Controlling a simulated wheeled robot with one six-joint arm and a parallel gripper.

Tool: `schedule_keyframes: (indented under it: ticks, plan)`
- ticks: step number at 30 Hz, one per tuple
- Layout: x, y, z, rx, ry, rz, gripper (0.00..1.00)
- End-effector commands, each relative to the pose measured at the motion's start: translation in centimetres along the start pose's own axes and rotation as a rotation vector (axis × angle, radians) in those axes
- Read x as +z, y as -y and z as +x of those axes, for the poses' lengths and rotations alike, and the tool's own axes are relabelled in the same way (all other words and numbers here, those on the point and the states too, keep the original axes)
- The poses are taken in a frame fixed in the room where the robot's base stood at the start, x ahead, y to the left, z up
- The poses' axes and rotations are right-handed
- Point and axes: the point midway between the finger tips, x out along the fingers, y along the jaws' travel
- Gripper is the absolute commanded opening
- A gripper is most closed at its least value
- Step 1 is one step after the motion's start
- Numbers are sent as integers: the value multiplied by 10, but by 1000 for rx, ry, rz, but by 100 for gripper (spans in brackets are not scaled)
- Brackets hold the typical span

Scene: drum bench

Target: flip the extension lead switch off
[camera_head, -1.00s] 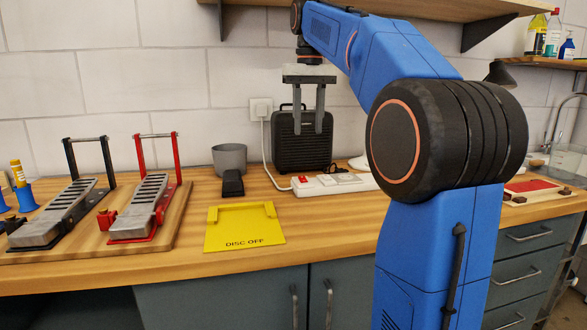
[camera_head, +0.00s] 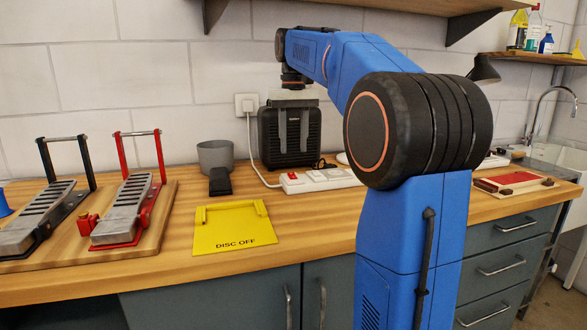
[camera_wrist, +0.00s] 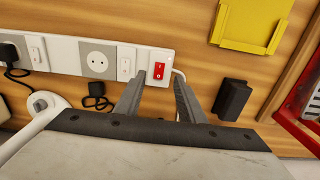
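The extension lead (camera_head: 327,186) is a long white strip on the wooden worktop. Its red rocker switch (camera_head: 292,176) is at the strip's left end. In the wrist view the strip (camera_wrist: 62,45) runs along the upper left, with the red switch (camera_wrist: 159,70) at its right end. My gripper (camera_head: 293,150) points down above that end, in front of a black ribbed box. In the wrist view my gripper (camera_wrist: 158,76) has a gap between its fingers. The switch shows between the fingertips. Nothing is held, and I see no contact with the switch.
The black box (camera_head: 272,150) stands behind the strip. A grey cup (camera_head: 215,156) and a small black block (camera_head: 222,182) are to the left. A yellow DISC OFF tray (camera_head: 235,222) lies in front. Drum pedals (camera_head: 125,205) stand at the left. A black plug (camera_wrist: 10,50) sits in the strip.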

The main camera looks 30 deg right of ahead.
Motion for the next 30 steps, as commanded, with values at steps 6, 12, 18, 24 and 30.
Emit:
schedule_keyframes:
  ticks: [6, 12, 18, 24, 30]
  plan:
    - [1, 0, 38, 0, 2, 0, 36]
    - [1, 0, 64, 0, 2, 0, 36]
    - [0, 0, 76, 0, 0, 0, 36]
    - [0, 0, 78, 0, 0, 0, 36]
    - [0, 0, 77, 0, 0, 0, 12]
